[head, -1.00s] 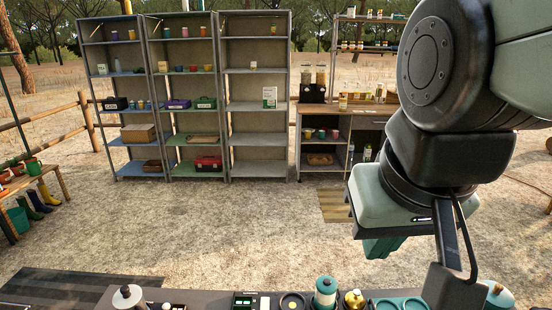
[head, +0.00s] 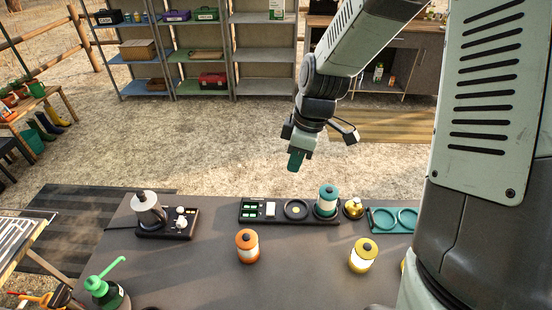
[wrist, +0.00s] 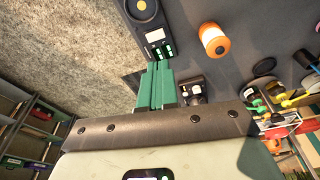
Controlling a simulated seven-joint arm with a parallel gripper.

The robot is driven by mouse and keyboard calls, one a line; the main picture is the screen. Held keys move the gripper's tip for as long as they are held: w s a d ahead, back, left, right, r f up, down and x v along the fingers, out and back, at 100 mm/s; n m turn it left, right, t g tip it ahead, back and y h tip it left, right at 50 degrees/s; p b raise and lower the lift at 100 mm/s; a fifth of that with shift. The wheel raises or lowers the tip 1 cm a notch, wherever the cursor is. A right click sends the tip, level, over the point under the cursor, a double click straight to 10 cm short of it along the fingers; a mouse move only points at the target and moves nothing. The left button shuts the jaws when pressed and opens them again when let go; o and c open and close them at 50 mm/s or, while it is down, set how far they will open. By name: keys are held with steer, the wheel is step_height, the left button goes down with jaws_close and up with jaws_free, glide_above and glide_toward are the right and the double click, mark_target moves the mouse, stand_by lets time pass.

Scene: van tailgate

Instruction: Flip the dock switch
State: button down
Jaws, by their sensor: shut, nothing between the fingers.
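The dock (head: 282,219) is a long dark panel on the far edge of the table. Green-lit indicators (head: 250,212) are at its left end, and beside them is a small white rocker-like piece (head: 270,209), which looks like the switch. Right of it are a round ring (head: 296,209) and a teal canister (head: 327,200). The dock also shows in the wrist view (wrist: 151,30), its green indicators (wrist: 161,51) just beyond my fingertips. My gripper (head: 296,160) is shut and empty, pointing down in the air beyond the dock. Its teal fingers are together in the wrist view (wrist: 155,85).
A grey kettle-like pot and white knobs sit on a black base (head: 165,226) at left. An orange canister (head: 247,246) and a yellow-lidded canister (head: 362,256) stand nearer. A gold item (head: 353,208) and teal rings (head: 395,219) are to the right. The table's middle is mostly clear.

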steer(key=f, duration=0.1)
steer(key=w+a+f+n, duration=0.1)
steer(key=f, duration=0.1)
steer(key=a+f+n+y, duration=0.1)
steer(key=shift+w+a+f, duration=0.15)
steer(key=shift+f, duration=0.15)
glide_above(274, 213)
step_height(274, 213, down, 10)
steer(key=shift+r, duration=0.25)
steer(key=shift+w+r, duration=0.35)
steer(key=shift+w, duration=0.45)
steer(key=shift+r, duration=0.1)
steer(key=shift+w+r, duration=0.1)
steer(key=shift+r, duration=0.25)
steer(key=w+v, duration=0.2)
steer(key=v, duration=1.1)
steer(key=shift+a, duration=0.4)
